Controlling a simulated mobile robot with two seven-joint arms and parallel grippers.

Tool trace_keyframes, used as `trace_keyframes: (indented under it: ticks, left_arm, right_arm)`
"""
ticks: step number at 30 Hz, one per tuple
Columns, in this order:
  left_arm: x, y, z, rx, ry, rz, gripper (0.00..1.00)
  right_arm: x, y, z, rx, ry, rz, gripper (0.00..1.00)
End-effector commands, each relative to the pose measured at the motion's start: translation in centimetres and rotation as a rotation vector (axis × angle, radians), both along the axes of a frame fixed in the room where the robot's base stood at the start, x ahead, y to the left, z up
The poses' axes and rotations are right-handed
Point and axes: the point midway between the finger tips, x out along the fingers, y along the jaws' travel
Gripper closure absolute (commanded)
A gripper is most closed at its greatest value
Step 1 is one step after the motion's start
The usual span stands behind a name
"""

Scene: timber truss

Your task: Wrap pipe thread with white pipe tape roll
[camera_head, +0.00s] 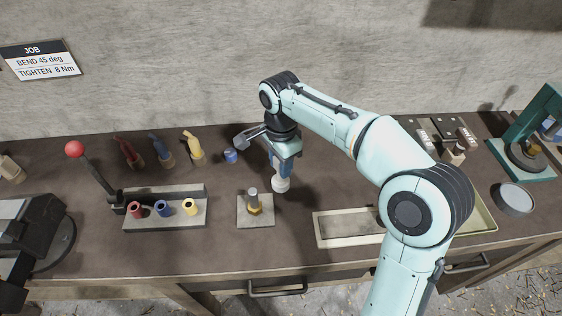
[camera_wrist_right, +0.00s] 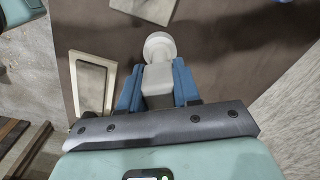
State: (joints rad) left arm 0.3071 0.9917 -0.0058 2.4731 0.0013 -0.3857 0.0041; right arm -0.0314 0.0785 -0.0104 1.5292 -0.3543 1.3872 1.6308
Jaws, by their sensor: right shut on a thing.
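The white pipe tape roll (camera_head: 281,184) hangs below my right gripper (camera_head: 283,170), which is shut on its pale grey holder. In the right wrist view the white roll (camera_wrist_right: 160,46) sticks out past the blue fingers of my right gripper (camera_wrist_right: 157,85), with the pale block between them. The threaded pipe (camera_head: 253,195) stands upright in a brass fitting on a small square plate (camera_head: 243,221). The roll is just right of the pipe and apart from it. My left gripper does not show.
A rack (camera_head: 140,221) with red, blue and yellow rings stands left, beside a red-knobbed lever (camera_head: 95,177). Several coloured-handled tools stand behind it. A shallow tray (camera_head: 347,228) lies right. A green press (camera_head: 535,130) stands far right.

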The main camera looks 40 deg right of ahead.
Motion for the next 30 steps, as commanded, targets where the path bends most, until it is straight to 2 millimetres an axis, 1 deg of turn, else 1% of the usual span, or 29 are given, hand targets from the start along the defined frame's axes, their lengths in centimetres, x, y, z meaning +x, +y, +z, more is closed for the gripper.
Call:
trace_keyframes:
  ticks: [21, 30]
  left_arm:
    - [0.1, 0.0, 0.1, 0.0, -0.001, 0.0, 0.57]
    - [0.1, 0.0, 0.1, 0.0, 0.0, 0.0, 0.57]
  right_arm:
    - [0.0, 3.4, 0.1, 0.0, -0.001, 0.002, 1.0]
    - [0.0, 3.7, 0.1, 0.0, -0.001, 0.001, 1.0]
